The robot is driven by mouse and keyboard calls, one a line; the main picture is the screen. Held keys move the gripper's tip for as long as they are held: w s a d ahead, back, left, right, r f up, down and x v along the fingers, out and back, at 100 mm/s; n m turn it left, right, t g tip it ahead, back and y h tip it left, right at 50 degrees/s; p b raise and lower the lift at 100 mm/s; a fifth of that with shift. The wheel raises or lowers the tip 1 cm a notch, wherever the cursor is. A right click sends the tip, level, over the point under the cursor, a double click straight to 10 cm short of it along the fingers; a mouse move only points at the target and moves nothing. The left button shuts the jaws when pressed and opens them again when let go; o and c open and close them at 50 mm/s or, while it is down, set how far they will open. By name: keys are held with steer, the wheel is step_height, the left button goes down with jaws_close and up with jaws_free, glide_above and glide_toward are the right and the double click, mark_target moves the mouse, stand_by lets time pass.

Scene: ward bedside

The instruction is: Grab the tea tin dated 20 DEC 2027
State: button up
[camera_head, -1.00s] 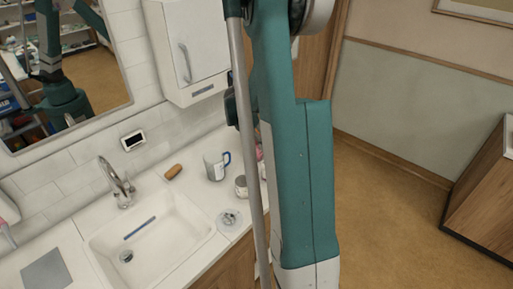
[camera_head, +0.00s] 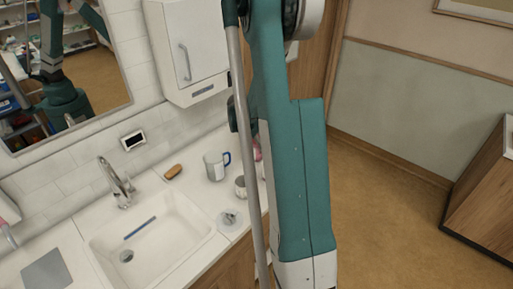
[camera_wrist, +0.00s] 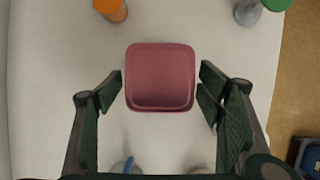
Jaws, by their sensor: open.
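A pink tin (camera_wrist: 160,60) with a rounded-square top stands on the white counter, seen from above in the wrist view. My gripper (camera_wrist: 161,78) is open, with one finger on each side of the tin and a gap to each side. No date shows, as the sides of the tin are out of sight. In the head view only a sliver of something pink (camera_head: 257,150) shows beside my arm, which hides the rest and my gripper.
In the wrist view an orange-topped item (camera_wrist: 110,9) and a green-lidded grey container (camera_wrist: 248,12) stand beyond the tin. A blue-handled mug (camera_head: 214,166) and a small grey cup (camera_head: 240,186) stand near the sink (camera_head: 160,240). The counter (camera_wrist: 40,70) is bare left of the gripper.

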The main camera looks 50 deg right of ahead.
steer(key=shift+x, duration=1.35)
steer(key=c, duration=1.2)
steer(key=shift+o, duration=0.2)
steer(key=shift+r, duration=0.1)
steer(key=shift+r, duration=4.9)
